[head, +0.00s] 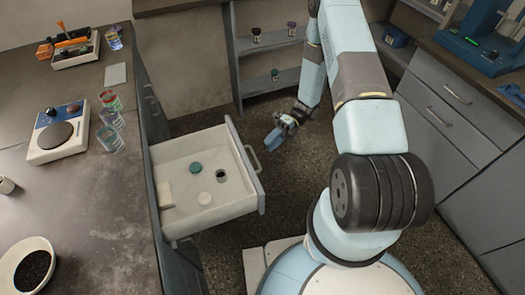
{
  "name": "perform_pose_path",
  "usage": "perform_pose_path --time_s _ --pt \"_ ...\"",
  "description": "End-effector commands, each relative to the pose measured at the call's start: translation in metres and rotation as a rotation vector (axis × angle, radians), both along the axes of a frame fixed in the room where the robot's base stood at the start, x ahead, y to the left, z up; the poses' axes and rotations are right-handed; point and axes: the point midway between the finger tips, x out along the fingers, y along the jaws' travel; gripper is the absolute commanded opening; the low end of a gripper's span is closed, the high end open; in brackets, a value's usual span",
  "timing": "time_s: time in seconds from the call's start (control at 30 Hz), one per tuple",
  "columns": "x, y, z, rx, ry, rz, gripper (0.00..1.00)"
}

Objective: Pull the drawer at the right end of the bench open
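A drawer (236,190) stands pulled out from the front of the dark bench (110,195) on the left. It has a grey front panel and a bar handle (252,158). Inside lie a teal round lid, a white round lid, a small dark-topped jar (220,176) and a white block (165,193). My gripper (272,143) is just right of the handle, in front of the drawer, and looks apart from it. Its fingers are small and seen at an angle, so whether they are open or shut is unclear.
On the bench are a hotplate-like device (57,142), several clear cups (110,138) and a bowl of dark grains (30,265). A shelf (270,82) with small jars stands behind. Closed drawers (455,110) line the right side. Floor is clear between.

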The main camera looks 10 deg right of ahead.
Motion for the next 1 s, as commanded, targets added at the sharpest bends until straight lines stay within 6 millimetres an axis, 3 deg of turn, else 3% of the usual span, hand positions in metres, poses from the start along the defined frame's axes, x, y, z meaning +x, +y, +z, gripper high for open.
perform_pose_path --time_s 0.2,0.4,1.0 --pt "0.021 -0.032 0.006 -0.001 0.0 -0.001 0.36" --pt "0.031 -0.047 0.009 -0.001 0.001 0.0 0.36" --pt "0.033 -0.052 0.01 0.0 0.0 -0.002 0.36"
